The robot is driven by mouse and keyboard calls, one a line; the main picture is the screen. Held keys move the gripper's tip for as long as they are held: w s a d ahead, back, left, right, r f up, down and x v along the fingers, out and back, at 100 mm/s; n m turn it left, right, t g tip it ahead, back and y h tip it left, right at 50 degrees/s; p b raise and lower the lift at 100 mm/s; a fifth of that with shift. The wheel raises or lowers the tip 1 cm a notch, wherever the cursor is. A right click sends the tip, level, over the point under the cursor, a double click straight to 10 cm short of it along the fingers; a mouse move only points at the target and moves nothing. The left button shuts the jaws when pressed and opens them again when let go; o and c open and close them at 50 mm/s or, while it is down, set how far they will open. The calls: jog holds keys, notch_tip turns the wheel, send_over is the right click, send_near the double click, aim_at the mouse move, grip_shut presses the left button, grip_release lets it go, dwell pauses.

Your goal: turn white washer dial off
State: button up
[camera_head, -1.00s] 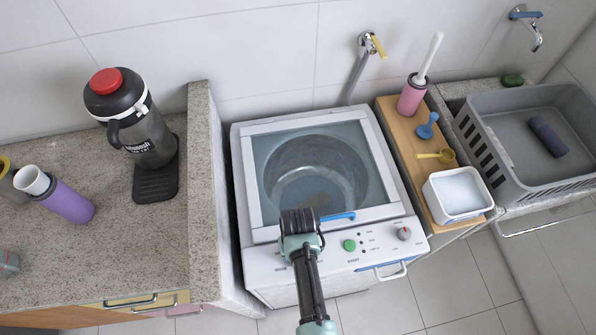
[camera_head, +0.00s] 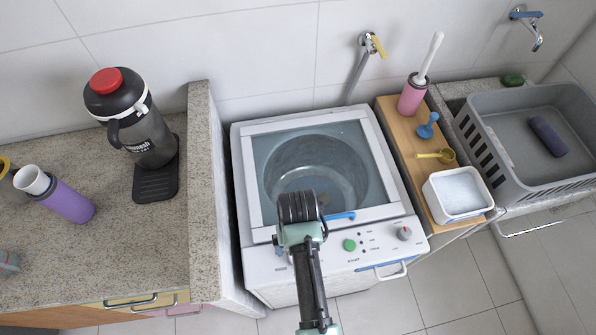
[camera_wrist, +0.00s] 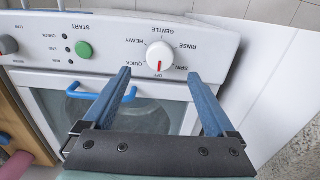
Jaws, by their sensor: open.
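The white washer (camera_head: 388,222) stands in the middle of the head view. Its white dial (camera_wrist: 159,56) is on the control panel in the wrist view. A red mark on the dial's lower side faces a small label that seems to read OFF. My gripper (camera_wrist: 160,74) is open, its two blue fingers apart and empty. In the picture the fingertips lie below the dial, one to each side, not around it. In the head view my wrist hides the fingers and the white dial.
A green start button (camera_head: 350,245) and a grey knob (camera_head: 404,233) share the panel. The blue lid handle (camera_wrist: 100,93) lies close to my fingers in the wrist view. A granite ledge (camera_head: 205,180) borders the washer's left. A wooden board (camera_head: 405,140) with items is at right.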

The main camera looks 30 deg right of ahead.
notch_tip(320, 180, up, 6)
jog(key=shift+f, duration=0.15)
dwell(0.6)
